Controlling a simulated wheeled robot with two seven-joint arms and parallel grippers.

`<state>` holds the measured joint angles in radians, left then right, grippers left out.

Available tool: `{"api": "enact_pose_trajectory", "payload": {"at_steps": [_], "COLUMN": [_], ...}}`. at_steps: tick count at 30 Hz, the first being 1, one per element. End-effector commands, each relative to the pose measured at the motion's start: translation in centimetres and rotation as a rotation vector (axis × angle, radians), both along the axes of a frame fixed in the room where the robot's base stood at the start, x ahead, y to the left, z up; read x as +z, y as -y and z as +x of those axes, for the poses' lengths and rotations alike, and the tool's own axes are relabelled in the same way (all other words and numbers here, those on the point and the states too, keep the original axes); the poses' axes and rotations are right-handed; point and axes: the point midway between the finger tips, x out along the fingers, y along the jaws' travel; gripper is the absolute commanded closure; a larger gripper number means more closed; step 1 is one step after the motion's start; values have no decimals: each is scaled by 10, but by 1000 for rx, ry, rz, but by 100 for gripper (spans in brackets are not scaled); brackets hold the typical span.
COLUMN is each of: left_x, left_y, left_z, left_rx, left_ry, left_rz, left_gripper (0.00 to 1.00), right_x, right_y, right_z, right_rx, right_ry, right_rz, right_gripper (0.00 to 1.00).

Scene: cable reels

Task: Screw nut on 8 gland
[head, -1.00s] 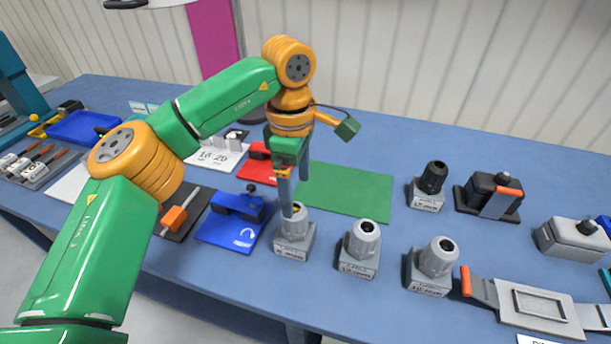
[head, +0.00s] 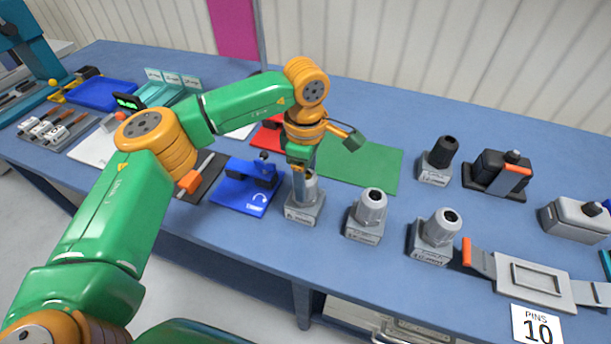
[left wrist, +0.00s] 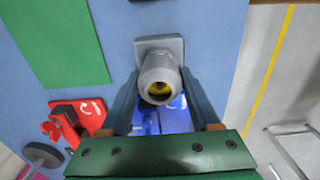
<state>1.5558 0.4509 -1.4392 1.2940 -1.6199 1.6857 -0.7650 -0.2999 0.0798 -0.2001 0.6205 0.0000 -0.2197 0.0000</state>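A grey gland with a hexagonal nut (head: 309,188) on top stands upright on a labelled grey block (head: 304,212), just right of a blue fixture. The left wrist view looks down on its nut (left wrist: 158,80), with something yellow inside the round opening. My left gripper (head: 305,172) points down over it. In the left wrist view, its two fingers (left wrist: 161,72) lie on either side of the nut, very close to it. Whether they press on it is unclear. The block's label is too small to read. My right gripper is not in view.
Two similar grey glands (head: 370,208) (head: 441,228) and a black-topped one (head: 439,153) stand to the right. A blue fixture (head: 247,188) is close on the left. A green mat (head: 358,163) lies clear behind. A grey clamp plate (head: 535,281) is at the front right.

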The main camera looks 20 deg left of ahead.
Motion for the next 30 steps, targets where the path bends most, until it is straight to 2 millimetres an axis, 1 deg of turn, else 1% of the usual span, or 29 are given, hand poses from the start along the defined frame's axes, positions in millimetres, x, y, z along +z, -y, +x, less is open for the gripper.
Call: {"api": "enact_pose_trajectory", "payload": {"at_steps": [1,3,5,6,8,9,17,18,22,24,25,27,30], "left_x": [0,0,0,0,0,0,0,0,0,0,0,0,1], "left_y": [0,0,0,0,0,0,0,0,0,0,0,0,0], "left_z": [-1,-1,-1,-1,-1,-1,0,0,0,0,0,0,0], "left_rx": [-1,-1,-17,-71,-225,-352,-1165,-1290,-1672,-1813,-1851,-1899,-1905], "left_ry": [-3,-3,-3,-3,-3,-3,-3,-3,-2,-2,-2,-1,-1], "left_rz": [0,0,0,0,1,1,2,3,4,4,4,4,4], "left_gripper": [75,90,91,91,91,91,91,91,91,91,91,91,91], "right_x": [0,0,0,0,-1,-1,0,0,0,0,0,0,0], "right_y": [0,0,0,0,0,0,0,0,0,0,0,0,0], "right_z": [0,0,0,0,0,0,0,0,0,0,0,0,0], "right_rx": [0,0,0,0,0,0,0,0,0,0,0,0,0], "right_ry": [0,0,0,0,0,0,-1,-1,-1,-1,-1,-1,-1], "right_rz": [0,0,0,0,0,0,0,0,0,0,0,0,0], "right_gripper": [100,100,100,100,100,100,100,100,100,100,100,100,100]}}
